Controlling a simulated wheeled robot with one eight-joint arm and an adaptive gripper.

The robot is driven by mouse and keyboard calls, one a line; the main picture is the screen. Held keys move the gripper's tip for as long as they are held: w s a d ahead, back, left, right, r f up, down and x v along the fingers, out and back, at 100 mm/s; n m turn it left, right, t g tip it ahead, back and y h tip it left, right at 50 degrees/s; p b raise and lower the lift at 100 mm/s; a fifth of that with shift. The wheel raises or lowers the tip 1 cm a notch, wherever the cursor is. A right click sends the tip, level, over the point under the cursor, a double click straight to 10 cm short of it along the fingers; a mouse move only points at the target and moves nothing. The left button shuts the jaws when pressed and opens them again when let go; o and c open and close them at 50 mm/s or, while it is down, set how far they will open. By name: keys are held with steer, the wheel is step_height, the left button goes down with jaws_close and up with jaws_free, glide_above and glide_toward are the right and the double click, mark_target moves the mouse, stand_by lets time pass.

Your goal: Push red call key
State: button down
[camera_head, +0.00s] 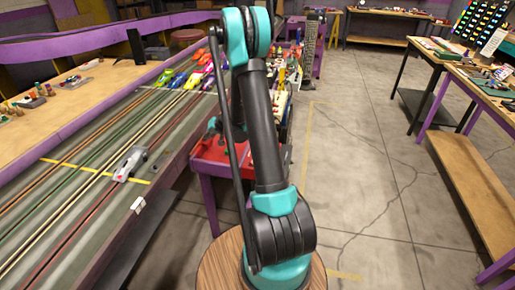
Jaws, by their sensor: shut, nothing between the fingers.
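I cannot make out the red call key for certain in the head view. A red-topped stand (215,151) with purple legs is beside the track, partly hidden behind my arm. A small white block (138,204) sits on the track's near edge; no red key can be told on it. My teal and black arm rises through the middle of the view. My gripper is not visible; the arm itself covers the area behind it.
A multi-lane slot track (75,215) runs along the left, with a grey car (129,163) near a yellow line and several coloured cars farther back. Workbenches (480,85) stand at the right. The concrete floor (365,175) between is clear.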

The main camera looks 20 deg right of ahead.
steer(key=shift+a+r, duration=0.15)
steer(key=shift+r, duration=3.15)
